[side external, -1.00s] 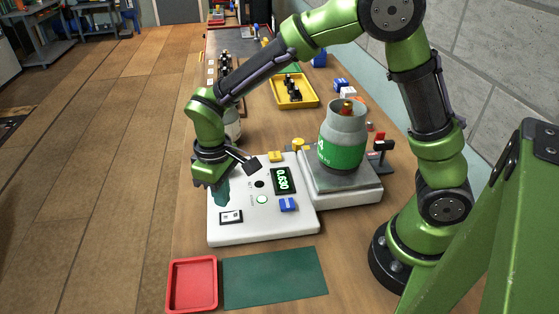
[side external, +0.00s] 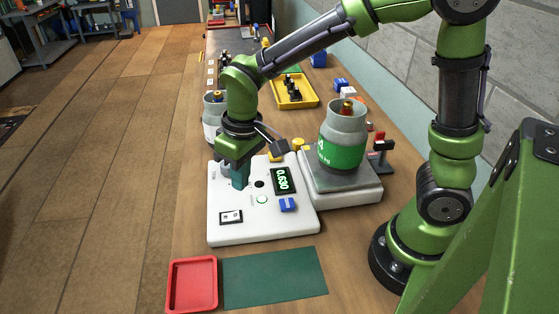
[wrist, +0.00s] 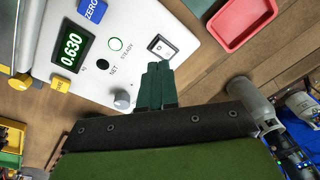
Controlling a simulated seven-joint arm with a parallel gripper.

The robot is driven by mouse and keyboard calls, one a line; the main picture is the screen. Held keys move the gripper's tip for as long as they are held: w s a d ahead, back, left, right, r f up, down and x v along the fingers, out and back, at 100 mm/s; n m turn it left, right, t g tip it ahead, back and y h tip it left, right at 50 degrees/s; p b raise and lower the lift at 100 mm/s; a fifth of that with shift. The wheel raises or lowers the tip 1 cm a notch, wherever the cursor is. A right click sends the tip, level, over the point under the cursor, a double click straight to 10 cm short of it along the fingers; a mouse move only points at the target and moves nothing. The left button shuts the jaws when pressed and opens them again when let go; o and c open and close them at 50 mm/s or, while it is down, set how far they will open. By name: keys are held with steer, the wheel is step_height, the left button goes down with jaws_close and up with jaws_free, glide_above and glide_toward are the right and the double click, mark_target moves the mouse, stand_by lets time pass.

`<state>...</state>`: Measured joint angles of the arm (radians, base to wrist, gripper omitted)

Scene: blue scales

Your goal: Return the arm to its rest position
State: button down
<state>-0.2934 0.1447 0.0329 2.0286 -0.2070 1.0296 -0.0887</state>
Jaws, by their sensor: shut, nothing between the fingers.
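My gripper (side external: 239,178) is shut and empty, pointing down over the white scale's control panel (side external: 232,200) in the side view. In the wrist view my gripper (wrist: 158,75) shows its dark green fingers together, beside the grey knob (wrist: 122,101) and the black-and-white switch (wrist: 160,45). Whether the fingertips touch the panel I cannot tell. The display (side external: 281,181) reads 0.630. A white and green canister (side external: 343,140) stands upright on the weighing plate (side external: 318,186).
A red tray (side external: 170,285) and a green mat (side external: 272,279) lie in front of the scale. Another canister (side external: 210,130) stands behind my gripper. A yellow tray (side external: 313,101) and blue blocks (side external: 341,84) are farther back. A small black and red stand (side external: 381,150) is beside the scale.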

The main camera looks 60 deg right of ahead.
steer(key=s+d+r+m+t+y, duration=0.1)
steer(key=s+d+r+m+t, duration=0.4)
steer(key=s+d+r, duration=0.4)
steer(key=shift+s+d+r+t, duration=0.15)
steer(key=shift+s+r+t, duration=0.55)
steer(key=shift+r, duration=0.2)
